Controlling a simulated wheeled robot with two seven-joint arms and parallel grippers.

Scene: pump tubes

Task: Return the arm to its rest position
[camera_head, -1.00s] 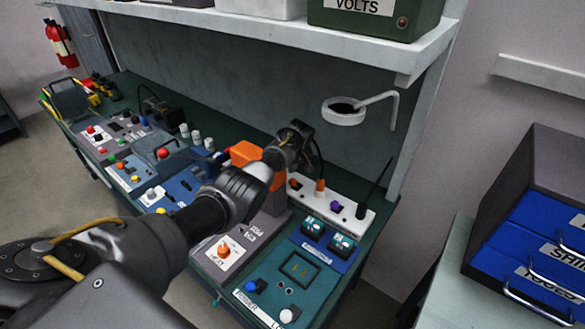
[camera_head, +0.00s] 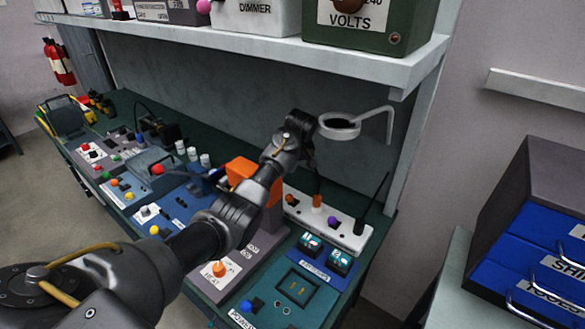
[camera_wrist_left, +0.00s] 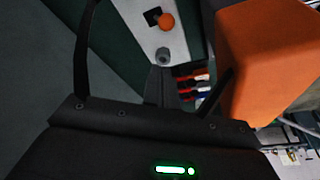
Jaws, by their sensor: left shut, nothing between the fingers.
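My left arm reaches in from the lower left of the head view, over the green bench (camera_head: 345,318). Its wrist (camera_head: 284,150) is above the bench, just right of an orange-topped block (camera_head: 240,169). The fingers are hard to make out in the head view. In the left wrist view my left gripper (camera_wrist_left: 161,72) is shut and empty, with dark fingers close together. The orange block (camera_wrist_left: 262,55) fills the right of that view, beside the gripper; I cannot tell the gap. My right gripper is not in view.
A white power strip (camera_head: 347,231) with coloured knobs lies right of the arm. Above are a ring lamp (camera_head: 339,127) on a bracket and a shelf (camera_head: 230,33) holding boxes. Several control panels line the bench at left. Blue drawers (camera_head: 545,259) stand at far right.

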